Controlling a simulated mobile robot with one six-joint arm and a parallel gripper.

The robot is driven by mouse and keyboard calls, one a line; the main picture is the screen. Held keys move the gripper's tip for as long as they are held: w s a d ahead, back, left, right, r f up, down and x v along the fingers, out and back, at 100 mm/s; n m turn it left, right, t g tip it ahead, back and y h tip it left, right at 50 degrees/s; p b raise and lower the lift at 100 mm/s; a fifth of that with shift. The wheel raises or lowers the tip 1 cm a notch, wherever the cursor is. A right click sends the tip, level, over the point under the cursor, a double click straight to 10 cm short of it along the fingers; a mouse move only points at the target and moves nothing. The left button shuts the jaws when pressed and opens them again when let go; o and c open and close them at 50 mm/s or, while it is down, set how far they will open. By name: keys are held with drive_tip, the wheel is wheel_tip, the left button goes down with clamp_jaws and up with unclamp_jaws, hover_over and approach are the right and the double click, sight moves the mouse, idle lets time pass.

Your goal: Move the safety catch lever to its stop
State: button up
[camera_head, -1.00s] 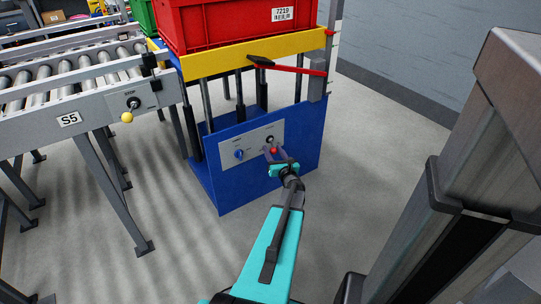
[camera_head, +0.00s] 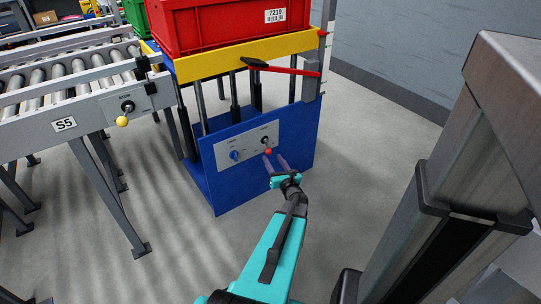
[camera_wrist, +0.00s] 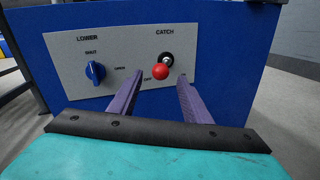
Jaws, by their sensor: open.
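The safety catch lever (camera_wrist: 160,73) is a short metal lever with a red ball knob, under the word CATCH on a grey panel (camera_wrist: 60,60). Its knob sits a little below its dark mount, close to a small label too blurred to read surely. It also shows in the head view (camera_head: 268,151) on the blue lift front. My gripper (camera_wrist: 160,76) is open, its two purple fingers apart. In the wrist view the knob appears between the fingertips; it seems to lie just beyond them, with no visible contact.
A blue knob (camera_wrist: 95,73) under LOWER is left of the lever. Above, a red bar with black handle (camera_head: 284,69) crosses the lift's yellow frame (camera_head: 220,62), which carries a red crate (camera_head: 230,25). A roller conveyor (camera_head: 70,90) stands left. The floor right of the lift is clear.

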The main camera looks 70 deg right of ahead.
drive_tip(key=p+v, duration=0.1)
drive_tip(key=v, duration=0.6)
idle(0.5)
